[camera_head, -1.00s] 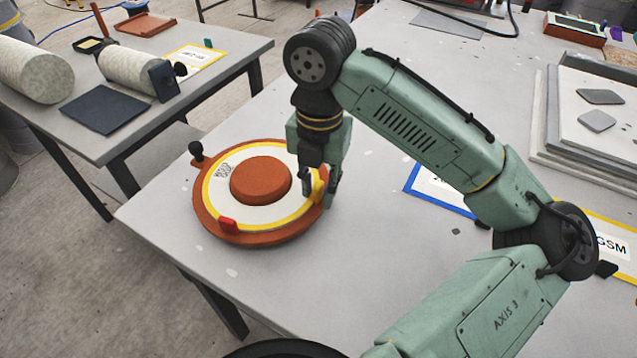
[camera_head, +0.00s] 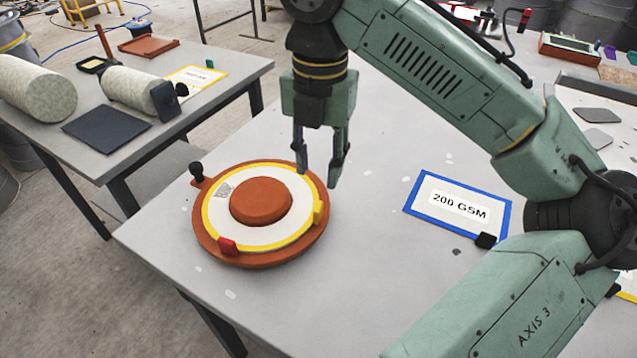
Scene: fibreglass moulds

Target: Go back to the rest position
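My gripper (camera_head: 320,172) hangs pointing down above the grey table, over the upper right edge of a round orange mould (camera_head: 262,258). Its two fingers are apart with nothing between them. The mould carries a white ring with a yellow rim (camera_head: 285,226) and a raised orange centre (camera_head: 260,200). A yellow clip (camera_head: 318,212) sits on the right side of the rim and a red clip (camera_head: 227,246) at the front. A black knob (camera_head: 196,170) stands at the mould's upper left.
A blue-framed "200 GSM" card (camera_head: 459,205) lies right of the mould, partly beside my arm. A second table (camera_head: 120,165) at left holds rolls (camera_head: 38,88), a dark pad (camera_head: 106,128) and an orange tray (camera_head: 148,47). The table between mould and card is clear.

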